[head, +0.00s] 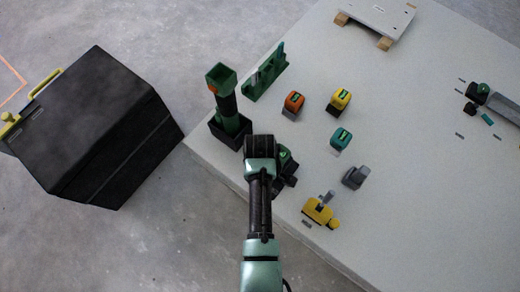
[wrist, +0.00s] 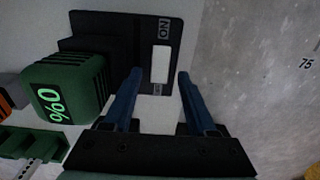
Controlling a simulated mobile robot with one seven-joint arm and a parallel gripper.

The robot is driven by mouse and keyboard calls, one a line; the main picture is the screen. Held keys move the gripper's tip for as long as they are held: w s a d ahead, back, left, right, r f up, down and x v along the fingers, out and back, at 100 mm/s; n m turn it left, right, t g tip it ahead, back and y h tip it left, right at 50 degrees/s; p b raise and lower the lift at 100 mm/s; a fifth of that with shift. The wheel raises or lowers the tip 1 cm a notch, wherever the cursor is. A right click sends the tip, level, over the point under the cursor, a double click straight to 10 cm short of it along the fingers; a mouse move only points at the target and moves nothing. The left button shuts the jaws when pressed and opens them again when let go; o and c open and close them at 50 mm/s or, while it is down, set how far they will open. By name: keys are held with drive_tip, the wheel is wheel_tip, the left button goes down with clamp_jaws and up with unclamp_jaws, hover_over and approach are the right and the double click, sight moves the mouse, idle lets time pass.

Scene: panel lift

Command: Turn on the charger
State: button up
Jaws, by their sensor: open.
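The black charger (wrist: 140,28) lies on the light panel in the wrist view, with an "ON" label and a pale rectangular switch area (wrist: 160,64). A green battery (wrist: 62,88) showing "0%" sits at its left side. In the head view the charger (head: 289,178) is partly hidden by my gripper. My gripper (wrist: 158,74) is open and empty, its two blue fingers on either side of the pale switch area in the picture. I cannot tell whether the fingertips touch the charger. The gripper (head: 260,140) also shows in the head view.
Orange (head: 293,103), yellow (head: 340,100) and teal (head: 341,138) batteries stand on the panel (head: 420,190). A yellow tool (head: 319,211) lies near its front edge. A green upright tool (head: 226,100) stands in a black holder. A large black box (head: 95,125) is at left.

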drive_tip(key=shift+f, duration=0.15)
clamp_jaws()
idle(0.4)
drive_tip(key=p, duration=0.1)
drive_tip(key=y+p, duration=0.1)
drive_tip(key=shift+s+d+r+t+p, duration=0.15)
drive_tip(key=shift+s+r+t+p, duration=0.15)
drive_tip(key=shift+r+t, duration=0.1)
drive_tip(key=shift+d+f+t+y+p, duration=0.2)
drive_tip(key=shift+f+t+y+p, duration=0.15)
drive_tip(key=shift+t+y, duration=0.5)
unclamp_jaws()
